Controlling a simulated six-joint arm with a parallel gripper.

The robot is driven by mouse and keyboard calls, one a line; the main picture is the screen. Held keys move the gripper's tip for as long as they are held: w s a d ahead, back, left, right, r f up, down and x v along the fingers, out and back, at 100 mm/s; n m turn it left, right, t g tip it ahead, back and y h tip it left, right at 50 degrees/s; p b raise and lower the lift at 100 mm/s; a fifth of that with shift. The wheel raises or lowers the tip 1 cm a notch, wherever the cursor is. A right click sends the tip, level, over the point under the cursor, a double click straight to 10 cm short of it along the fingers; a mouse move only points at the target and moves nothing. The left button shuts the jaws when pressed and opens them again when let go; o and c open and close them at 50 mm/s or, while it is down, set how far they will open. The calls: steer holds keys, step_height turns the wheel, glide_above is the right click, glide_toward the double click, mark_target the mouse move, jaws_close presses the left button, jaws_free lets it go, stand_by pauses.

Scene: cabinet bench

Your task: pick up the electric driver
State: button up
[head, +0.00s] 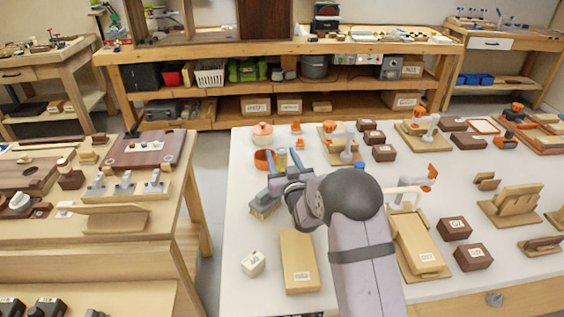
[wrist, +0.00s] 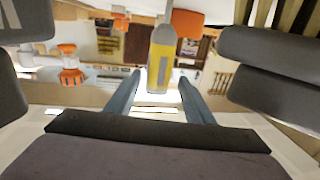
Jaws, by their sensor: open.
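My gripper (head: 285,166) is open over the left part of the white table, with its two blue-grey fingers apart. In the wrist view the open fingers (wrist: 160,77) stand on either side of a yellow and grey cylindrical thing (wrist: 161,60), with gaps between. In the head view this yellow thing (head: 282,157) shows small just beyond the fingers. I cannot tell whether it is the electric driver. An orange and black tool-like thing (head: 515,112) stands at the far right of the table; its exact kind is too small to tell.
A wooden block (head: 299,261) lies nearer. Several brown boxes and wooden stands crowd the right side. The table's left edge is near.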

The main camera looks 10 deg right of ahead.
steer(key=shift+w, duration=0.15)
steer(key=shift+w+a+f+p, duration=0.1)
steer(key=shift+w+p, duration=0.25)
steer(key=shift+w, duration=0.9)
steer(key=shift+w+a+p, duration=0.1)
steer(key=shift+w+p, duration=0.2)
steer(key=shift+w, duration=0.9)
jaws_close()
